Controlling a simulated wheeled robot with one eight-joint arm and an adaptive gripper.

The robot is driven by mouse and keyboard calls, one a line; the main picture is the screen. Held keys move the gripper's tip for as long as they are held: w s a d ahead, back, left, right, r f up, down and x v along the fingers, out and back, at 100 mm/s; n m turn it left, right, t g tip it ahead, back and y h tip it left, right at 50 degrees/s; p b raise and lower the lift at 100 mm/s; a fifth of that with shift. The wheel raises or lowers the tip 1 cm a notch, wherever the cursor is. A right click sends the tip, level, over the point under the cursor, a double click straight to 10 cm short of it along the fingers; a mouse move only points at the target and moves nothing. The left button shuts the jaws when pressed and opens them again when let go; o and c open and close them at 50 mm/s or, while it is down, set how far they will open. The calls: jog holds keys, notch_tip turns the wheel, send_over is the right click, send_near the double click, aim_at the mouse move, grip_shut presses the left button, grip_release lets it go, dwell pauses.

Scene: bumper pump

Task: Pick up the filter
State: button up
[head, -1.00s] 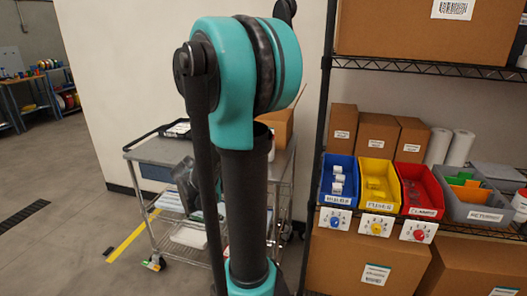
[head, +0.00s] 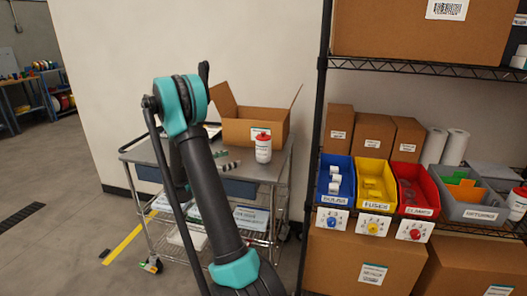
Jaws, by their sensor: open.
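A white canister with a red cap and a red-marked label, which looks like the filter (head: 263,148), stands upright on the grey cart's top (head: 265,169), in front of an open cardboard box. My gripper (head: 229,161) shows only in part, behind my arm and to the left of the canister. Its fingers appear open and apart from the canister. Most of the gripper is hidden by my arm.
The open cardboard box (head: 250,124) stands behind the canister. To the right, a wire shelf holds blue (head: 337,182), yellow (head: 374,183), red (head: 414,189) and grey bins (head: 466,192). Another white-and-red canister (head: 517,203) shows at the right edge. Floor at left is open.

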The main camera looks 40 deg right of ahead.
aim_at(257, 151)
jog(key=d, duration=1.1)
jog(key=shift+d, duration=0.4)
jog(key=shift+s+d+r, duration=0.1)
jog(key=shift+d+r, duration=0.05)
jog(key=shift+d, duration=1.2)
jog(key=shift+d+r, duration=0.15)
jog(key=shift+d, duration=1.15)
jog(key=c, duration=1.8)
jog(key=shift+r, duration=0.1)
